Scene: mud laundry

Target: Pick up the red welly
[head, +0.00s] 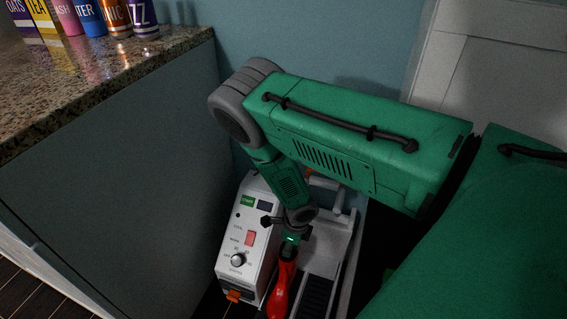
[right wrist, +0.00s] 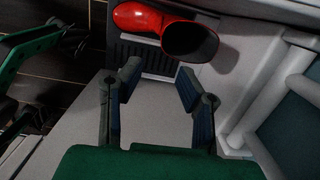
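The red welly (head: 281,285) shows at the bottom of the head view, beside the white machine, partly behind my right gripper. In the right wrist view the welly (right wrist: 143,19) is at the top, over a dark ribbed tread, with its dark round opening toward the right. My right gripper (head: 292,246) hangs down close to the welly. In the right wrist view my right gripper (right wrist: 160,78) has its two fingers apart with nothing between them. The welly lies beyond the fingertips.
A white machine (head: 245,235) with a knob and red switch stands left of the welly. White rails (right wrist: 285,85) run on the welly's right in the wrist view. A granite counter (head: 120,70) holding several cans is at the left. A white panelled surface (head: 490,60) is behind.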

